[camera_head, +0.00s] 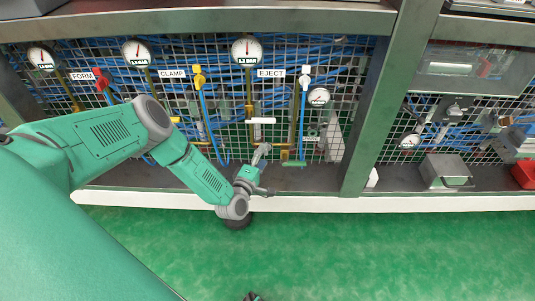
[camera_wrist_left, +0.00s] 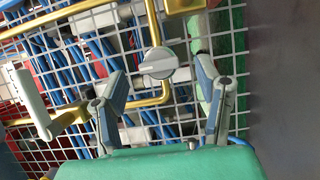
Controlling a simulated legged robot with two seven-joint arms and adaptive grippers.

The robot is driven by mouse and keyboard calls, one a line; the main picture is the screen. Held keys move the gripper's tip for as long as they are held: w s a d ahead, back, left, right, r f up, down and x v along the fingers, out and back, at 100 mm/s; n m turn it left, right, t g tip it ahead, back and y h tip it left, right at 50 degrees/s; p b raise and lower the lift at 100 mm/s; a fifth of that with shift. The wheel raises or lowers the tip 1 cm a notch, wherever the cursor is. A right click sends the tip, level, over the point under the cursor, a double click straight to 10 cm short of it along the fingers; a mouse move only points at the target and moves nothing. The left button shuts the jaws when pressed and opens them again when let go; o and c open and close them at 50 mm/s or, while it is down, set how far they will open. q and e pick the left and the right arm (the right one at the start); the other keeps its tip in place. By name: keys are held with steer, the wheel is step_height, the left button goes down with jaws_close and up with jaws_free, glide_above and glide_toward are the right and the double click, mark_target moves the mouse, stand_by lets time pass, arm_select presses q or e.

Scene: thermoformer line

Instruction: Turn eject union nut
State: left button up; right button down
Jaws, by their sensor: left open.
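In the head view, the EJECT label (camera_head: 271,73) sits on the wire mesh below a round gauge (camera_head: 247,50). My left gripper (camera_head: 272,170) is open at the bottom of the eject piping, near a brass pipe (camera_head: 285,151). In the left wrist view, a round grey fitting with a raised bar (camera_wrist_left: 158,62) sits on a brass pipe (camera_wrist_left: 153,25). It looks like the union nut, but I cannot be sure. It lies ahead and between the spread fingers of the left gripper (camera_wrist_left: 160,78), with gaps on both sides.
A white-handled valve (camera_head: 305,75) hangs right of EJECT. FORM has a red valve (camera_head: 101,80), and CLAMP has a yellow one (camera_head: 198,78). Blue hoses run behind the mesh. A steel post (camera_head: 375,100) stands to the right. The green floor (camera_head: 350,255) in front is mostly clear.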

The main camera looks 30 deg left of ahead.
mark_target(266, 154)
arm_select(q)
steer(key=shift+w+a+f+b, duration=0.1)
steer(key=shift+w+a+b, duration=0.1)
steer(key=shift+w, duration=0.4)
steer(key=shift+w+a+f+b, duration=0.1)
steer(key=shift+w+a, duration=0.05)
steer(key=shift+w, duration=0.45)
steer(key=shift+w+r, duration=0.15)
steer(key=shift+w, duration=0.4)
steer(key=c, duration=1.2)
